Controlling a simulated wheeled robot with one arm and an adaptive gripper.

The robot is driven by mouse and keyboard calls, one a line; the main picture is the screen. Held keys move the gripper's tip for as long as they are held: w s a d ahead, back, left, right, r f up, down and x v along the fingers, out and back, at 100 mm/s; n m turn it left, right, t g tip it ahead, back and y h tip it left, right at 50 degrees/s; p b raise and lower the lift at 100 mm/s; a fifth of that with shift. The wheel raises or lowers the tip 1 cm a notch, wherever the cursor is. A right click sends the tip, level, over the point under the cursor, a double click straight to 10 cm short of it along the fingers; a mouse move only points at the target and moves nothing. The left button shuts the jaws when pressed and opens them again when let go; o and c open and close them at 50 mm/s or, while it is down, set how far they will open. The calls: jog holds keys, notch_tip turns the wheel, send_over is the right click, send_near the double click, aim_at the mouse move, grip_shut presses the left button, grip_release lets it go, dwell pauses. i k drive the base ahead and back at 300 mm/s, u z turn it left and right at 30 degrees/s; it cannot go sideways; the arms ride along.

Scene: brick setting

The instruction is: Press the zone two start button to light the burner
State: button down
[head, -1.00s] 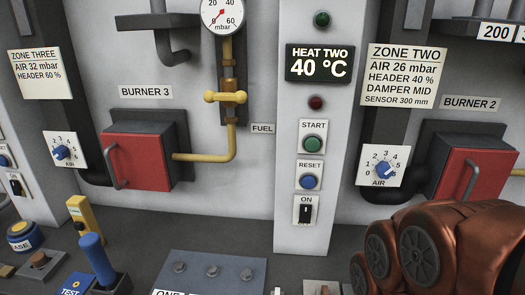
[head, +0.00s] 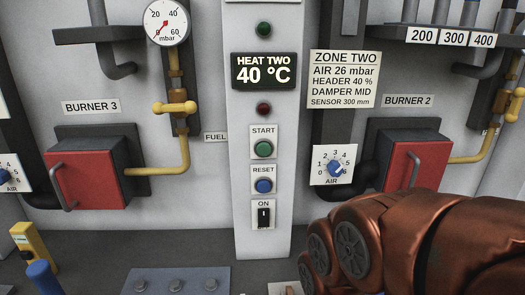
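The start button (head: 263,149) is a round green button on a white plate marked START, on the pale column in the middle of the head view. The display (head: 264,70) above it reads HEAT TWO 40 °C. The burner 2 box (head: 416,165) with its red door and grey handle is on the wall at the right; the door is shut. The zone two card (head: 343,79) reads AIR 26 mbar, HEADER 40 %, DAMPER MID. My copper-coloured arm fills the lower right, below and to the right of the button. My gripper is not in view.
Below START are a blue reset button (head: 264,186) and a black ON switch (head: 264,216). An unlit-looking green lamp (head: 263,28) and red lamp (head: 264,109) flank the display. The zone two air dial (head: 334,166) is right of the column. Nothing covers the column's front.

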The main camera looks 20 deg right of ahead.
aim_at(264, 149)
jog(key=z, duration=2)
jog(key=k, duration=1.4)
jog(key=u, duration=1.65)
jog(key=i, duration=0.5)
jog(key=u, duration=0.1)
